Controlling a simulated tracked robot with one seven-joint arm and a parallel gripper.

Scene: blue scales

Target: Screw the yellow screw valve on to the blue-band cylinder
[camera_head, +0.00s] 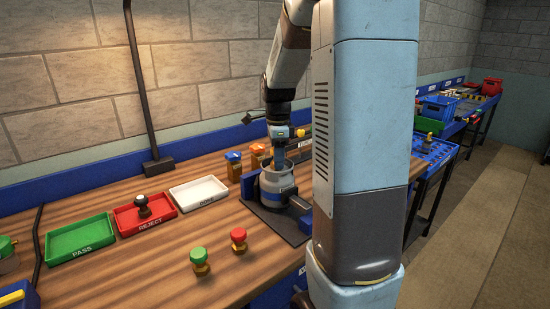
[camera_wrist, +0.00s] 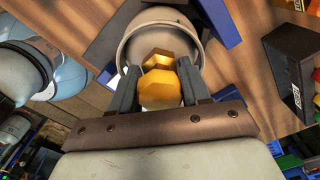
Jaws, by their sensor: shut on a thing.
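The blue-band cylinder (camera_head: 278,183) stands upright in a clamp with blue jaws on a dark base plate (camera_head: 285,228). Its pale round collar also shows in the wrist view (camera_wrist: 126,50). My gripper (camera_head: 280,157) points down into the top of the cylinder. In the wrist view my gripper (camera_wrist: 158,68) is shut on the yellow screw valve (camera_wrist: 160,92), with one finger on each side. The valve's yellow faceted parts lie over the collar opening. Its lower end is hidden, so I cannot tell whether it touches the cylinder's thread.
A green-topped valve (camera_head: 200,258) and a red-topped valve (camera_head: 239,237) stand at the front. A blue-topped valve (camera_head: 234,158) and an orange-topped one (camera_head: 258,149) stand behind the cylinder. Green (camera_head: 106,240), red (camera_head: 126,224) and white (camera_head: 222,189) trays lie left. My arm blocks the right.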

